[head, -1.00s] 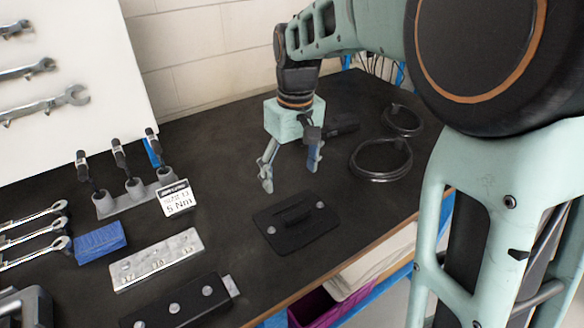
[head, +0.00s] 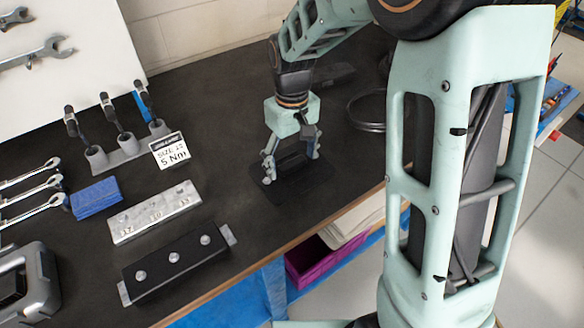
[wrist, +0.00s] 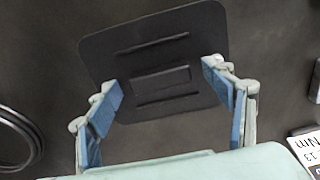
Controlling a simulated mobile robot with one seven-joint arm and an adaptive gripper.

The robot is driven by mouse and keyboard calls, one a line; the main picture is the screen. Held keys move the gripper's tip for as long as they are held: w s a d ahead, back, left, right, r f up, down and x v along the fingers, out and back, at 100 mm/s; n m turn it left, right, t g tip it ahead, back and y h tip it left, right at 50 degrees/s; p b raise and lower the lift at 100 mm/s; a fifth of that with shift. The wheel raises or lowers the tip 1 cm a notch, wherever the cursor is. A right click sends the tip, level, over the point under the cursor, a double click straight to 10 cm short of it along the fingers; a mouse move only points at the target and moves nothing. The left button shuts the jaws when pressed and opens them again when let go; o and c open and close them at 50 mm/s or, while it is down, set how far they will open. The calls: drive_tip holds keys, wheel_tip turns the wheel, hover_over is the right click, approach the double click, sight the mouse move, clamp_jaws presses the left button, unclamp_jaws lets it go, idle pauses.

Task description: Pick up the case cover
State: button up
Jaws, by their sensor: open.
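The case cover looks like the flat black plate with rounded corners and a raised middle grip (head: 283,193), lying on the dark bench top near its front edge. My gripper (head: 291,167) is open just above it, its two fingers pointing down on either side of the raised grip. In the wrist view the cover (wrist: 112,45) shows slots and a raised middle bar, and the blue-padded fingertips (wrist: 160,84) stand apart over its left and right sides. Nothing is between the pads but the raised part below. I cannot tell whether the tips touch the plate.
A silver bar (head: 155,212) and a black block with three bolts (head: 177,264) lie to the left. A coiled cable (head: 368,110) lies to the right.

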drive_tip(key=shift+c, duration=0.5)
drive_tip(key=c, duration=1.5)
drive_tip(key=shift+c, duration=0.5)
drive_tip(key=shift+r, duration=0.1)
